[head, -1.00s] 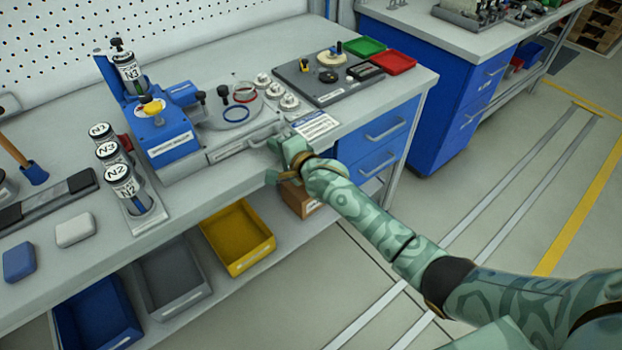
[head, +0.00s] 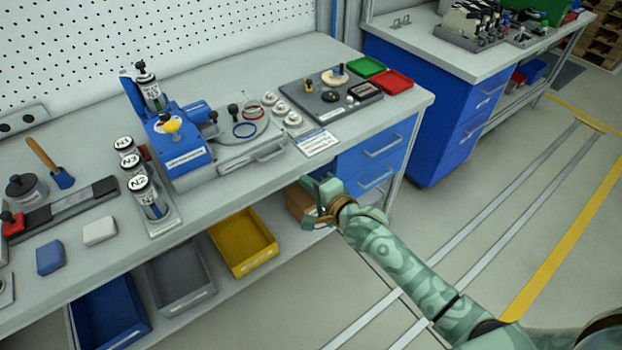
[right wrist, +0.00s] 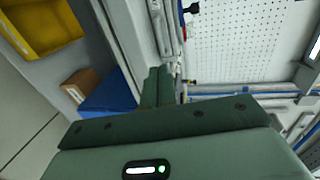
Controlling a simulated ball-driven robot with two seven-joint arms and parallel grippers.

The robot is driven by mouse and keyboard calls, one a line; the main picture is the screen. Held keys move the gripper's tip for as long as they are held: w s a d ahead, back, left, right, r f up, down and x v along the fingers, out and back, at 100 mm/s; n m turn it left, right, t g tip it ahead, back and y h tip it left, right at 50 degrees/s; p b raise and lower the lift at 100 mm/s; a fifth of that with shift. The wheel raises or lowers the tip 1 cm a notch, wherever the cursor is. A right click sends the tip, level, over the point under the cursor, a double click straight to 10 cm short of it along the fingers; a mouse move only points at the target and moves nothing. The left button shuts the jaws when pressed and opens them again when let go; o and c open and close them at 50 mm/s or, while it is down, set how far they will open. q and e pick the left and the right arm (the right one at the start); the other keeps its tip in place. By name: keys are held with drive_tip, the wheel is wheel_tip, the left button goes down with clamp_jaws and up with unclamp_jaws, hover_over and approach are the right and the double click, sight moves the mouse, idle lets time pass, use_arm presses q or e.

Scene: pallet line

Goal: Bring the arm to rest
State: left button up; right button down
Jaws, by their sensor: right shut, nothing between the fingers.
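My right gripper (head: 316,200) is in front of the workbench's (head: 230,196) front edge, at the right part of the bench. Its green arm comes in from the lower right. In the right wrist view the two fingers (right wrist: 158,86) lie side by side, shut, with nothing between them. They appear apart from the bench. My left gripper does not show in the head view.
The blue press unit (head: 180,150) stands on the bench with labelled canisters (head: 147,197) beside it. Yellow (head: 243,243), grey and blue bins and a cardboard box (head: 298,203) sit on the lower shelf. The floor at right is clear.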

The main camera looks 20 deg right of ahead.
drive_tip(key=s+d+f+n+g+h+p, duration=0.1)
drive_tip(key=s+d+f+n+g, duration=0.2)
drive_tip(key=f, duration=0.4)
drive_tip(key=s+d+f+n+g+h+p, duration=0.1)
drive_tip(key=s+d+f+n+h, duration=0.1)
drive_tip(key=s+f+n, duration=0.4)
drive_tip(key=s+d+f+n+g+h+p, duration=0.1)
drive_tip(key=s+d+f+n, duration=0.25)
drive_tip(key=f, duration=0.35)
drive_tip(key=s+f+n+g, duration=0.1)
drive_tip(key=s+f+g, duration=0.2)
drive_tip(key=s, duration=1)
drive_tip(key=s+d+f+n+g+h+p, duration=0.1)
drive_tip(key=s+f, duration=0.5)
drive_tip(key=s, duration=0.7)
drive_tip(key=s+d+f+n+g+p, duration=0.1)
drive_tip(key=s+f+n+g, duration=0.2)
drive_tip(key=s, duration=1.1)
wheel_tip(320, 180, down, 2)
drive_tip(key=shift+d+f+g+h, duration=0.15)
drive_tip(key=shift+d+g+h, duration=0.15)
drive_tip(key=shift+g, duration=0.5)
